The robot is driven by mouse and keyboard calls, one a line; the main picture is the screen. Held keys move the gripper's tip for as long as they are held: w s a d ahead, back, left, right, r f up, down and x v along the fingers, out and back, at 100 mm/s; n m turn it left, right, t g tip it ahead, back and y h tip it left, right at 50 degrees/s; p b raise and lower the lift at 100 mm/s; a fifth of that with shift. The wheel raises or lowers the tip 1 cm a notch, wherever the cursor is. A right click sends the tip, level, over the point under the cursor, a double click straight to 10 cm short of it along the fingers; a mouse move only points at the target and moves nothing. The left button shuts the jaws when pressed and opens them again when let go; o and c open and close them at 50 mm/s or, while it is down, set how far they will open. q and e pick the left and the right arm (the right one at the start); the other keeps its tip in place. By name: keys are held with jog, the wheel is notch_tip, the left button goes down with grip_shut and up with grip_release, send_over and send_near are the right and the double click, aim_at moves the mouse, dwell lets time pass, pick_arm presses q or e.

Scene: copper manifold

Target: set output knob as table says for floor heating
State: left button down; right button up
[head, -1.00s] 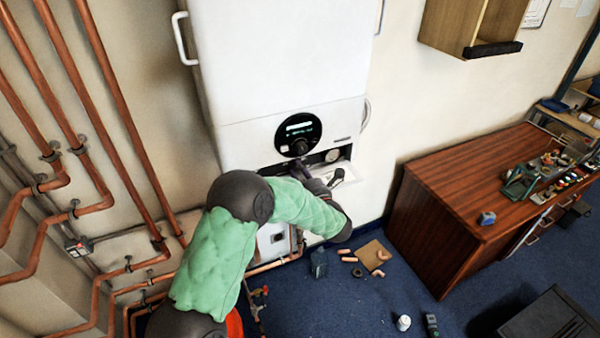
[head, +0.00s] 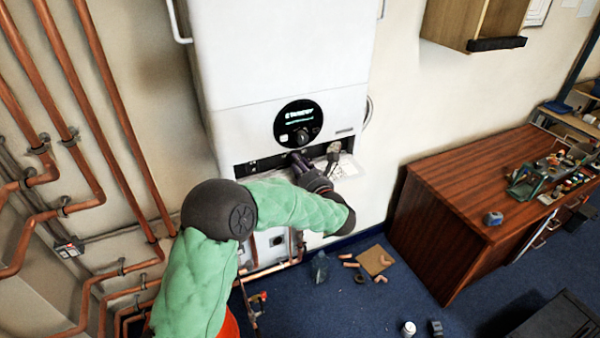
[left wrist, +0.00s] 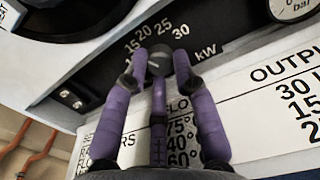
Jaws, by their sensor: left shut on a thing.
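The output knob (left wrist: 158,62) is a small dark round knob on the boiler's dark control strip, under a kW scale reading 15, 20, 25 and 30. My left gripper (left wrist: 160,58) has its purple fingers shut on the knob, one on either side. It also shows in the head view (head: 298,160), reaching the strip below the round display. The knob's exact pointer setting is hard to tell. The white table card (left wrist: 255,112) below the strip has FLOW temperatures and an OUTPUT column with 30 and 15 readable; its other parts are hidden by my fingers or cut off.
The white boiler (head: 285,60) hangs on the wall with a lit round display (head: 298,122). A pressure gauge (left wrist: 290,8) sits right of the knob. Copper pipes (head: 105,130) run at the left. A wooden desk (head: 440,220) stands at the right.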

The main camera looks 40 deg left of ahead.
pick_arm(q)
jog(key=shift+f+n+b, duration=0.15)
jog(key=shift+n+b, duration=0.45)
jog(key=shift+b, duration=0.05)
jog(key=c, duration=1)
grip_release()
jog(key=shift+d, duration=0.1)
jog(key=shift+f, duration=0.1)
jog(key=shift+s+d, duration=0.25)
jog(key=shift+d, duration=0.2)
jog(key=v, duration=0.5)
jog(key=shift+s+d, duration=0.1)
jog(key=shift+d, duration=0.25)
jog(key=shift+s+d+r, duration=0.3)
jog(key=shift+d, duration=0.25)
